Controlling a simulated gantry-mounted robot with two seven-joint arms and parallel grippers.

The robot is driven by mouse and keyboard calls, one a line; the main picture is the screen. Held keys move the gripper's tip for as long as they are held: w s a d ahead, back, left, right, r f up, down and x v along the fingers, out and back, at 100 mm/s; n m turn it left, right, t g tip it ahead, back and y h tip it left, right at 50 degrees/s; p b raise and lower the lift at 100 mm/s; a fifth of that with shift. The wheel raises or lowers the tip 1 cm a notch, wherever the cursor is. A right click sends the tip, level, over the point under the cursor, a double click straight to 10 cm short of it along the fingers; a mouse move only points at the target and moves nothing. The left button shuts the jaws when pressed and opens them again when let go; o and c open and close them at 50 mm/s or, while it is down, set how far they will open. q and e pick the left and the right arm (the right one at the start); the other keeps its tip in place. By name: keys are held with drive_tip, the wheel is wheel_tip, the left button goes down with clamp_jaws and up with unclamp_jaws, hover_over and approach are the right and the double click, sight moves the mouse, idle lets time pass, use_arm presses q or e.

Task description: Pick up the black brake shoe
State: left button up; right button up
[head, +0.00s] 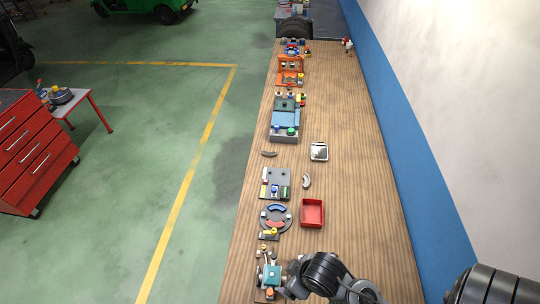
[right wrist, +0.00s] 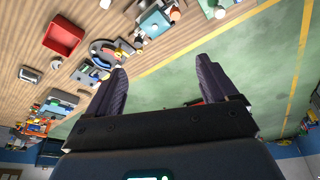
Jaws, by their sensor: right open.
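Two loose curved pieces shaped like brake shoes lie on the workbench in the head view. One, a dark grey-brown piece (head: 269,154), lies near the bench's left edge. The other, a paler grey piece (head: 306,181), lies right of a grey board; it also shows small in the right wrist view (right wrist: 56,63). I cannot tell for sure which is the black brake shoe. My right gripper (right wrist: 160,68) is open and empty, with floor behind its fingers. Its arm reaches over the bench's near end in the head view; its fingertips are unclear there. My left gripper is not in view.
A round plate (head: 263,223) with red and blue arcs, a red tray (head: 312,226), a grey board (head: 268,177) and a silver tray (head: 319,152) stand on the wooden bench (head: 365,190). A teal device (head: 271,276) stands near my right arm. The bench's right side is clear.

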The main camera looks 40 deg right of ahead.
drive_tip(key=c, duration=0.4)
drive_tip(key=shift+c, duration=0.2)
drive_tip(key=shift+w, duration=0.1)
